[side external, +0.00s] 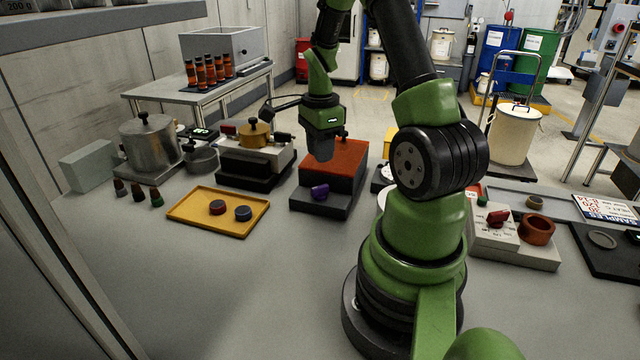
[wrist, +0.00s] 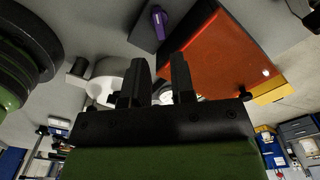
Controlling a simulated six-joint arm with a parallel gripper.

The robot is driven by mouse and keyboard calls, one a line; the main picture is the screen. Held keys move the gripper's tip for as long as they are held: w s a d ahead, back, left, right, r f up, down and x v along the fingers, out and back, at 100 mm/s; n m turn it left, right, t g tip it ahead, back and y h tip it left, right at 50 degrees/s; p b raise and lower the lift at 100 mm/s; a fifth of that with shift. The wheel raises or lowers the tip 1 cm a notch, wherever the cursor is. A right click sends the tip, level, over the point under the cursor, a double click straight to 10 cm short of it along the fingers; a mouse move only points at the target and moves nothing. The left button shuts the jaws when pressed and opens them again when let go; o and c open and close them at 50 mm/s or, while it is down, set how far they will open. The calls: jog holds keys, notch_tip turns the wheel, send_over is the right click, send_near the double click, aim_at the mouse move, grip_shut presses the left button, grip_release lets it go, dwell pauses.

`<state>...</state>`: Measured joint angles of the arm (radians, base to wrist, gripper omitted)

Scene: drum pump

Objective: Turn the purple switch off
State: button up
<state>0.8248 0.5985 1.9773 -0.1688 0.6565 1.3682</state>
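The purple switch (side external: 320,192) is a small knob on the dark front base of a box with an orange-red top (side external: 345,155). It also shows in the wrist view (wrist: 158,20) at the top, with a white mark on its face. The orange-red top (wrist: 222,52) lies right of it there. My gripper (side external: 321,157) points down above the box in the side view, apart from the switch. In the wrist view its two dark fingers (wrist: 161,60) stand apart with nothing between them. Which way the switch is set is too small to tell.
A yellow tray (side external: 185,222) with two round pieces lies left of the box. A device with a brass pot (side external: 257,135) stands behind the tray. A grey block with a red switch (side external: 495,222) stands right of my arm. The table front is clear.

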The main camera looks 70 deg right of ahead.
aim_at(320, 186)
notch_tip(320, 186, down, 9)
jog(key=shift+r, duration=0.2)
grip_shut()
